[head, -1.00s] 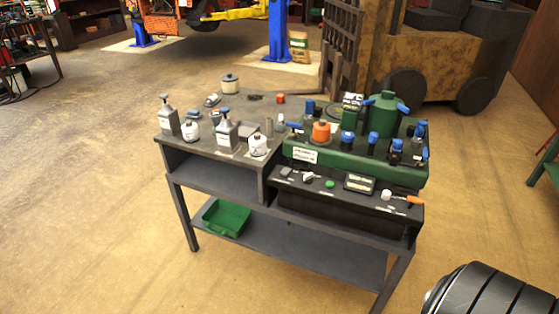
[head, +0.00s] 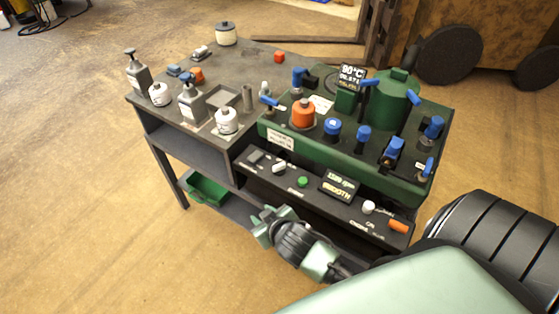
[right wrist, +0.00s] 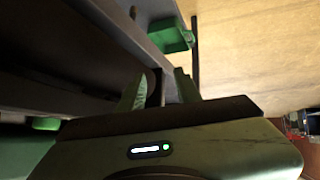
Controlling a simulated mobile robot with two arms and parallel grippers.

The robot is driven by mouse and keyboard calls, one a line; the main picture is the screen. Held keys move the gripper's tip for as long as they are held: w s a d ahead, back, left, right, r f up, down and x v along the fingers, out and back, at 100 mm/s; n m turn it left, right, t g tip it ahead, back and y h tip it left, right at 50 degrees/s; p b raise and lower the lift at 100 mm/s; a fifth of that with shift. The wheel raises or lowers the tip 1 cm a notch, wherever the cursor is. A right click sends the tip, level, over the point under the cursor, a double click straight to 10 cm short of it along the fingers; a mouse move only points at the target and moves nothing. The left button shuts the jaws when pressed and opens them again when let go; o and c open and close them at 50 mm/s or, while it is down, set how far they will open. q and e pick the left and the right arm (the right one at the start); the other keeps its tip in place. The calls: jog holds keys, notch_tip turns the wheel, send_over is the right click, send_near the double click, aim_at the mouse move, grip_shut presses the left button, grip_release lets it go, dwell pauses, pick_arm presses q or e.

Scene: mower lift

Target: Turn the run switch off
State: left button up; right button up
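The dark control panel (head: 325,210) runs along the front of the bench's right half. From left to right it carries a small grey switch (head: 255,157), a white knob (head: 279,168), a green button (head: 302,182), a display (head: 339,186) reading about 1320 rpm and SMOOTH, another white knob (head: 369,207) and an orange handle (head: 398,227). The labels are too small to tell which is the run switch. My right gripper (head: 268,220) is in front of and below the panel, touching no control. In the right wrist view its fingers (right wrist: 160,88) are apart and empty. My left gripper is out of view.
The bench (head: 232,62) holds pump bottles, white canisters and a green machine (head: 345,150) with blue knobs and an orange cap. A green tray (head: 207,190) sits on the lower shelf and shows in the right wrist view (right wrist: 170,36). Open floor lies in front.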

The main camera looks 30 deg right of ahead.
jog(key=w+a+r+n+t+y, duration=0.1)
jog(key=w+a+r+t+y, duration=0.2)
jog(key=r, duration=0.5)
jog(key=w+a+r+n+t, duration=0.1)
jog(key=w+a+r+t, duration=0.15)
jog(key=w+r, duration=0.4)
jog(key=w+a+r+n+t+y, duration=0.1)
jog(key=w+r+n+t+y, duration=0.15)
jog(key=r, duration=0.65)
jog(key=s+a+r+n+g+y, duration=0.2)
jog(key=a+r+n+g+y, duration=0.35)
jog(key=a+n+y, duration=0.5)
jog(key=g+h, duration=1.2)
jog(key=h, duration=0.3)
send_over(279, 165)
notch_tip(279, 165, down, 13)
jog(key=shift+r, duration=0.1)
jog(key=shift+f, duration=0.4)
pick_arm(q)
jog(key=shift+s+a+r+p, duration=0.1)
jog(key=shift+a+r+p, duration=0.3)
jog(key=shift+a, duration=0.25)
pick_arm(e)
notch_tip(279, 165, down, 7)
jog(key=shift+r, duration=0.2)
